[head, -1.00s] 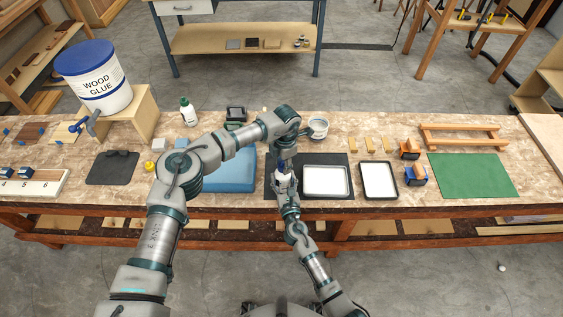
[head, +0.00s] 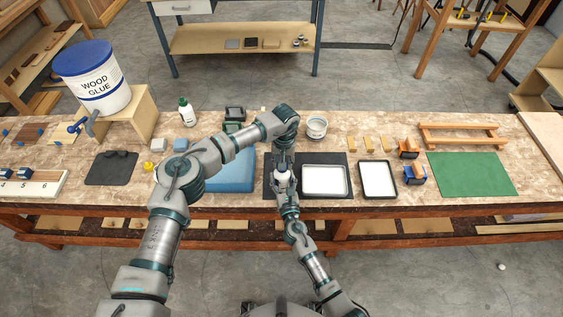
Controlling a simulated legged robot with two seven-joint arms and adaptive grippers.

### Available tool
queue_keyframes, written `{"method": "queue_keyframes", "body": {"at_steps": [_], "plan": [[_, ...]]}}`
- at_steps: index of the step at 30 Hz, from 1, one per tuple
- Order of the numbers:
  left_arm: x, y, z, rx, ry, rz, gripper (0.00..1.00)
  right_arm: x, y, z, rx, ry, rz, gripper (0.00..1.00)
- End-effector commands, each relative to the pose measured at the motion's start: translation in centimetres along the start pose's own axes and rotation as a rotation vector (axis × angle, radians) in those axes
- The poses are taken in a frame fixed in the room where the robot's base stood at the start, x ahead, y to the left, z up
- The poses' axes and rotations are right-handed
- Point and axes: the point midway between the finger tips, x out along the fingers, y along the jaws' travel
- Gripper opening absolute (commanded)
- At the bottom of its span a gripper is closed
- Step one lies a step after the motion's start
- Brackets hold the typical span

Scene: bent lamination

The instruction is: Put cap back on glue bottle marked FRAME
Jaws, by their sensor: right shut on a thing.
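My right gripper (head: 284,184) is over the dark mat in front of me, shut on a small white thing (head: 283,177) that looks like a bottle. No marking on it can be read. My left arm arches over from the left, and its gripper (head: 284,161) points down just behind and above the white thing. Its fingers are too small and overlapped to show whether they are open or hold a cap. A white bottle with a dark green top (head: 187,113) stands at the back left of the bench. A small yellow thing (head: 149,167) lies left of my left arm.
Two trays (head: 325,195) (head: 379,195) lie right of my grippers. A grey-white pot (head: 317,128) stands behind them. A blue block (head: 232,174) lies to the left. A wood glue bucket (head: 94,85) stands on a wooden stand (head: 143,115). A green mat (head: 474,176) lies clear at right.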

Motion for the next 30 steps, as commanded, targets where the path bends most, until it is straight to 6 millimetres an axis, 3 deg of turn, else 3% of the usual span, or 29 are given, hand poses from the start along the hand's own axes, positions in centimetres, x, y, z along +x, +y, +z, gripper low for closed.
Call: {"method": "queue_keyframes", "body": {"at_steps": [3, 9, 20, 21, 23, 30], "plan": [[-0.16, 0.44, 0.06, 0.285, 0.004, 0.010, 0.27, -0.06, 0.52, 0.02, -0.002, 0.000, 0.010, 0.00], [-0.15, 0.52, 0.19, 0.587, 0.004, 0.013, 0.27, -0.03, 0.61, -0.01, -0.003, 0.000, 0.011, 0.00], [-0.13, 0.76, 0.31, 0.637, 0.001, 0.013, 0.28, -0.03, 0.42, -0.06, -0.002, 0.001, 0.009, 0.00], [-0.13, 0.77, 0.31, 0.637, 0.001, 0.013, 0.48, -0.03, 0.39, -0.06, -0.002, 0.001, 0.009, 0.00], [-0.12, 0.73, 0.30, 0.636, 0.001, 0.012, 0.63, -0.03, 0.36, -0.07, -0.002, 0.001, 0.008, 0.00], [-0.06, 0.47, 0.22, 0.632, 0.000, 0.009, 0.63, 0.01, 0.27, 0.01, -0.001, 0.000, 0.005, 0.00]]}}
